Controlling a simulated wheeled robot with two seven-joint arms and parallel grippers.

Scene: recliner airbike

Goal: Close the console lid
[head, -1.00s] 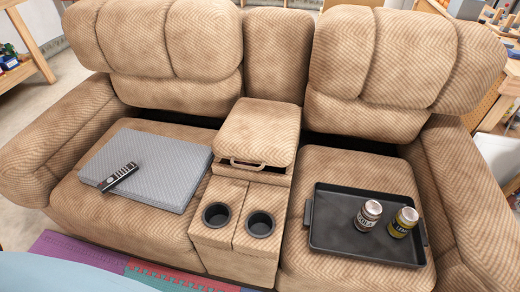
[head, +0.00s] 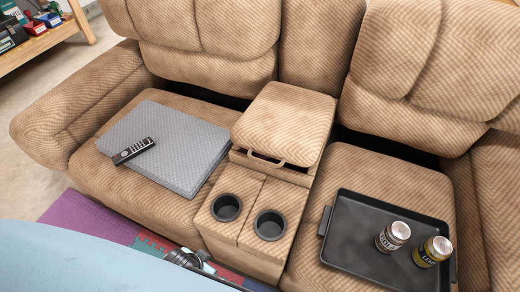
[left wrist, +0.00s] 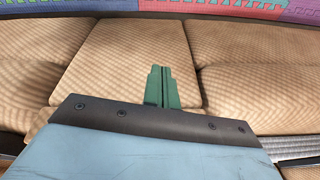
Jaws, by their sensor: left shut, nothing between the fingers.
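The console lid (head: 285,115) is a tan padded block between the two seats in the head view. It lies low over the console (head: 265,193), and a narrow dark gap shows under its front edge. The lid's exact angle is hard to tell. My left gripper (left wrist: 160,85) shows in the left wrist view with its green fingers shut together and empty, over beige upholstery. No contact with the lid is visible.
Two cup holders (head: 226,207) are in front of the lid. A grey folded pad (head: 180,140) with a remote (head: 134,151) lies on the left seat. A black tray (head: 350,225) with two cans (head: 394,236) is on the right seat. Colored foam mats (head: 95,222) cover the floor.

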